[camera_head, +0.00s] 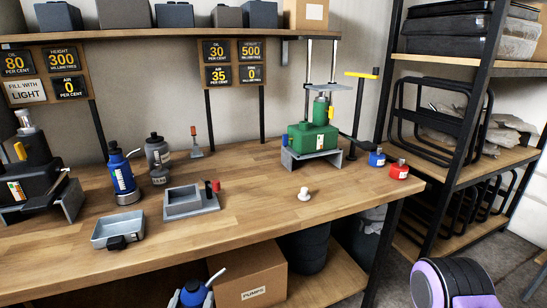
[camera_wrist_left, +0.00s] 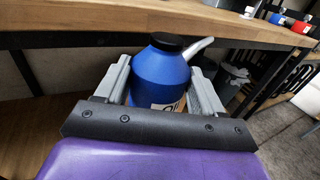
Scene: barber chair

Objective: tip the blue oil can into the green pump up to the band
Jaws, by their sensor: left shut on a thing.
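The blue oil can (camera_head: 193,294) with a pale spout shows at the bottom edge of the head view, low in front of the bench. In the left wrist view the can (camera_wrist_left: 162,75) has a black cap, a grey spout pointing up right and a partly hidden label. My left gripper (camera_wrist_left: 158,80) is shut on its body, one finger on each side. The can looks nearly upright. The green pump (camera_head: 313,138) stands on a grey stand at the bench's back right, well apart from the can. Its band is too small to make out.
The wooden bench (camera_head: 255,215) holds another blue container (camera_head: 122,177), a grey tray (camera_head: 118,229), a grey box (camera_head: 190,201), a white knob (camera_head: 304,194) and small blue (camera_head: 377,158) and red (camera_head: 399,170) items. Its front right is mostly clear. A cardboard box (camera_head: 250,270) sits below.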

